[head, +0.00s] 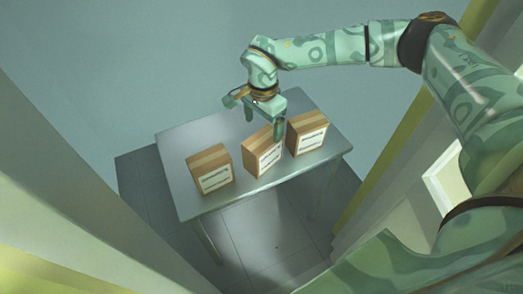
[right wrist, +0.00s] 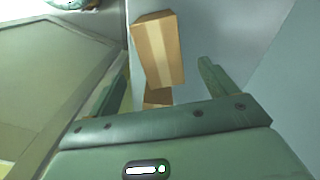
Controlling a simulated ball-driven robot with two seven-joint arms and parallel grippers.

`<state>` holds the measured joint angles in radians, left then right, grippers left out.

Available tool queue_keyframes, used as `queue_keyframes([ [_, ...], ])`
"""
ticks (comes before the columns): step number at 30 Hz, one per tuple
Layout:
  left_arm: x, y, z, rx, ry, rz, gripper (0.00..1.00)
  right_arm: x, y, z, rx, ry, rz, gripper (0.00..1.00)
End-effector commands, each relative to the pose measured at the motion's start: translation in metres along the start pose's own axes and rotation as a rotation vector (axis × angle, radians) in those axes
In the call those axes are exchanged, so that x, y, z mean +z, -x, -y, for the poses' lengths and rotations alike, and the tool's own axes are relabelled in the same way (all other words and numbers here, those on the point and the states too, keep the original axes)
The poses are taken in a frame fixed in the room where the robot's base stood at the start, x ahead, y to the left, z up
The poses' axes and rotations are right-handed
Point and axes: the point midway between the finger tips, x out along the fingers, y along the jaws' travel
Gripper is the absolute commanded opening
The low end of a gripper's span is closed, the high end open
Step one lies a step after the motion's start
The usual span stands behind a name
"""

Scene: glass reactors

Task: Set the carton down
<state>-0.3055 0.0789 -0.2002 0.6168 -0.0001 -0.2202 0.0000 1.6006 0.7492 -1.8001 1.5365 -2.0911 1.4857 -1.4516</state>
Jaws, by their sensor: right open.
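Three brown cartons with white printed labels stand upright in a row on a grey metal table (head: 231,127). They are the left carton (head: 210,170), the middle carton (head: 265,155) and the right carton (head: 306,132). My right gripper (head: 264,124) is open at the middle carton, and one finger overlaps that carton's right edge in the head view. I cannot tell whether it touches. In the right wrist view, one carton (right wrist: 158,48) shows beyond the open fingers. Part of another carton (right wrist: 157,97) shows between them, mostly hidden by the gripper body. My left gripper is out of view.
The gap between the middle and right cartons is narrow; the one between the left and middle cartons is wider. The table's front strip (head: 255,190) and back left part are bare. A yellow-edged pale structure stands to the right of the table.

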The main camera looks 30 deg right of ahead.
Motion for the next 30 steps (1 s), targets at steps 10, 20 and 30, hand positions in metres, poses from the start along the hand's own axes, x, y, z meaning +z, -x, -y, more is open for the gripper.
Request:
queue_keyframes([
  [10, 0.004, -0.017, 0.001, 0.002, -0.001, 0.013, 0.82, 0.000, -0.050, 0.001, 0.000, -0.001, 0.001, 0.85],
  [20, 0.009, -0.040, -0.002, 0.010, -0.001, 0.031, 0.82, -0.001, -0.098, 0.000, 0.004, -0.001, 0.001, 0.85],
  [30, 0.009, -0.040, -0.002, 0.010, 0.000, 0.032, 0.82, -0.001, -0.099, 0.000, -0.002, -0.001, 0.000, 0.65],
])
